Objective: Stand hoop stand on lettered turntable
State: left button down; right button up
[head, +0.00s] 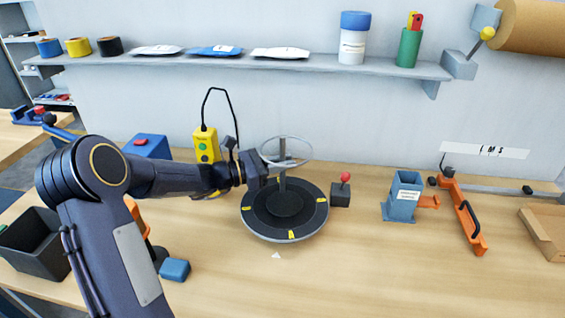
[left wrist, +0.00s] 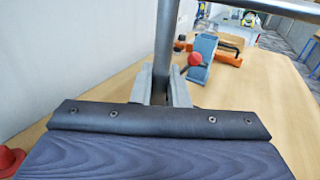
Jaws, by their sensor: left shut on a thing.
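The hoop stand (head: 282,172) shows a grey ring on top of an upright post, with a dark round base. Its base appears over the middle of the lettered turntable (head: 262,228), a dark disc with yellow marks around its rim. I cannot tell whether the base touches the disc. My left gripper (head: 272,169) reaches in from the left and is shut on the post below the ring. In the left wrist view, the two pale fingers (left wrist: 160,88) close around the grey post (left wrist: 165,45). My right gripper is not in view.
A yellow control box (head: 206,145) stands behind my left arm. A small box with a red-knobbed lever (head: 341,190) is close to the turntable's right. A blue holder (head: 403,200) and orange clamp (head: 462,215) stand farther right. The front right table is clear.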

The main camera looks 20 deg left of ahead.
pick_arm(q)
jog(key=shift+f, duration=0.1)
jog(key=c, duration=1.4)
grip_release()
jog(key=v, duration=0.7)
jog(key=s+d+r+m+g+y, duration=0.2)
jog(key=s+d+m+g, duration=0.4)
jog(key=s+d+m, duration=0.5)
jog(key=s+f+m+y, duration=0.3)
jog(key=s+m, duration=0.4)
jog(key=s, duration=0.2)
jog(key=s+f+m+y, duration=0.3)
jog(key=s+m+y, duration=0.1)
jog(key=s+m, duration=0.3)
jog(key=shift+s+a+f+g+b, duration=0.25)
jog(key=shift+s+b, duration=0.2)
jog(key=shift+s, duration=0.45)
